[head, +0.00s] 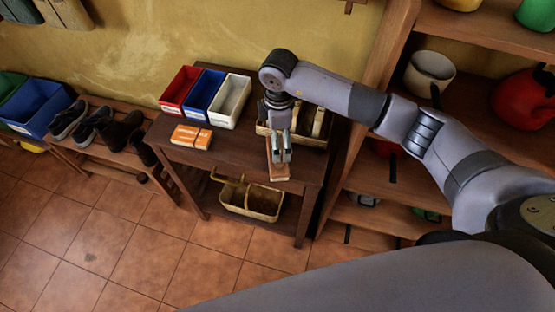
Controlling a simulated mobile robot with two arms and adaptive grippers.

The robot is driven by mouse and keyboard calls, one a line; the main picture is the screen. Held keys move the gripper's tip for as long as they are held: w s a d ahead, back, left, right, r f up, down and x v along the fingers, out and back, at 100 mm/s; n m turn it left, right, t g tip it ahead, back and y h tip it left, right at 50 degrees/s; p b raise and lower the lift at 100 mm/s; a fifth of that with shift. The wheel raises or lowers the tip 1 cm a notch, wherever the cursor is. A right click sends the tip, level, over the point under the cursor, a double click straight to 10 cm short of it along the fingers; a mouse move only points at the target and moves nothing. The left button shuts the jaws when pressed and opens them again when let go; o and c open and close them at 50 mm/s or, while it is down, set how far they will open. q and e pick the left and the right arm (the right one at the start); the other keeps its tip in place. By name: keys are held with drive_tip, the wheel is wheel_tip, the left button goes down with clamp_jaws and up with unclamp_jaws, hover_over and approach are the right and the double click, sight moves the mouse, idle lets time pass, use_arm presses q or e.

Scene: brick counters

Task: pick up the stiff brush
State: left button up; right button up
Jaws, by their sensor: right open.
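A light wooden piece, which looks like the stiff brush (278,174), lies near the front edge of the dark wooden table (235,155). Its bristles cannot be made out. My right gripper (282,157) points down directly over it, with the fingers covering its middle. The jaws are open; whether the fingers touch the brush cannot be told. My left gripper is not in view.
Red (181,88), blue (204,92) and white (230,102) bins stand at the table's back. An orange box (191,137) lies left. A basket (264,126) is partly hidden behind my gripper. Shelves (375,100) rise at right; a shoe bench (90,145) stands left.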

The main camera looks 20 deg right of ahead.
drive_tip(key=f+b, duration=0.4)
drive_tip(key=f, duration=0.1)
drive_tip(key=shift+a, duration=0.2)
drive_tip(key=c, duration=1.2)
drive_tip(key=shift+r, duration=0.1)
drive_tip(key=shift+c, duration=0.2)
